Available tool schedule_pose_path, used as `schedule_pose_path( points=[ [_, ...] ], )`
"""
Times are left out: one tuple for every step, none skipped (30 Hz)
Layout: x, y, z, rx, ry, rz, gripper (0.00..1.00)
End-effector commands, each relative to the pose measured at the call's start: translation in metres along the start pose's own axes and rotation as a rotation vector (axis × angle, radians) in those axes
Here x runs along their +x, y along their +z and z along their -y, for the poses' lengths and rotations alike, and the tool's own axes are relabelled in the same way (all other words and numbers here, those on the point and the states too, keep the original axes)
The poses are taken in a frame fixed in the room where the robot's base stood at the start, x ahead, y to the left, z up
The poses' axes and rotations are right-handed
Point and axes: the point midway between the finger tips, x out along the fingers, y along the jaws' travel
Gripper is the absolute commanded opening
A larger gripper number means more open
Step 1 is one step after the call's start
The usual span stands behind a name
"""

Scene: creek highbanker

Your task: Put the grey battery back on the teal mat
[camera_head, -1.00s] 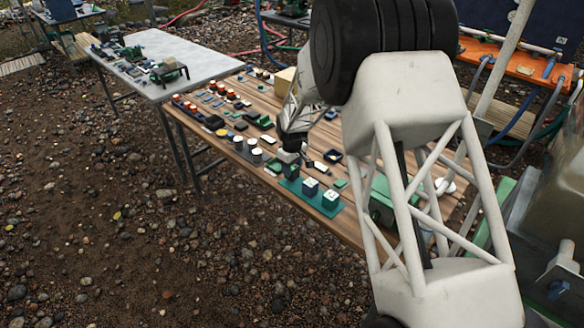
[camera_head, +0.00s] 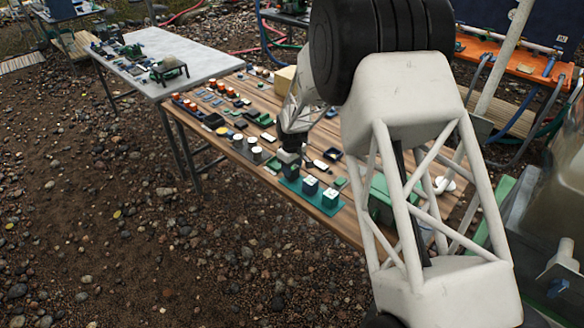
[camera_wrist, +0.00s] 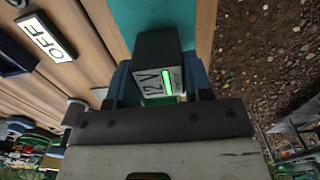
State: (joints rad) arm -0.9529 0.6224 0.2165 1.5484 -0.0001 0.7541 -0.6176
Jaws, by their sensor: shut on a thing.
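The grey battery (camera_wrist: 158,62) is a dark block marked "12V" with a green bar, large in the wrist view. My gripper (camera_wrist: 158,82) is shut on it, with blue fingers on both sides. The teal mat (camera_wrist: 165,12) shows just beyond the battery. In the head view my gripper (camera_head: 289,158) is at the left end of the teal mat (camera_head: 300,193), and the battery is partly hidden by it. I cannot tell whether the battery touches the mat. Two other batteries with white tops, a middle one (camera_head: 310,187) and a right one (camera_head: 330,199), stand on the mat.
The wooden table (camera_head: 350,228) carries several small parts and white-topped cylinders (camera_head: 257,154) left of the mat. A green box (camera_head: 382,200) stands to the right. The table's front edge is close to the mat.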

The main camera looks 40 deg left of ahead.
Motion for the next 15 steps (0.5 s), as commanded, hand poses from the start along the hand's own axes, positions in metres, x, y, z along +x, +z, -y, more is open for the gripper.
schedule_pose_path(
  points=[
    [0.0001, -0.0001, -0.0001, 0.000, 0.000, 0.000, 0.13],
    [0.0003, -0.0002, -0.0001, 0.000, 0.000, 0.000, 0.13],
    [0.0009, -0.0002, -0.0001, 0.000, 0.000, 0.000, 0.13],
    [0.0014, -0.0002, -0.0001, 0.000, 0.000, 0.000, 0.13],
    [0.0019, -0.0002, -0.0002, 0.000, 0.000, -0.001, 0.13],
    [0.0025, -0.0002, -0.0002, 0.000, 0.000, -0.001, 0.13],
    [0.0030, -0.0003, -0.0002, 0.000, 0.001, -0.001, 0.13],
    [0.0034, -0.0003, -0.0002, 0.000, 0.001, -0.001, 0.13],
    [0.0041, -0.0003, -0.0002, 0.000, 0.001, -0.001, 0.13],
    [0.0044, -0.0003, -0.0002, 0.000, 0.001, -0.001, 0.13],
    [0.0047, -0.0002, -0.0002, 0.000, 0.001, -0.001, 0.13],
    [0.0050, -0.0003, -0.0002, 0.000, 0.001, -0.001, 0.13],
    [0.0051, -0.0002, -0.0002, 0.000, 0.001, -0.001, 0.13],
    [0.0052, -0.0002, -0.0002, 0.000, 0.001, -0.001, 0.13],
    [0.0053, -0.0002, -0.0002, 0.000, 0.001, -0.001, 0.13]
  ],
)
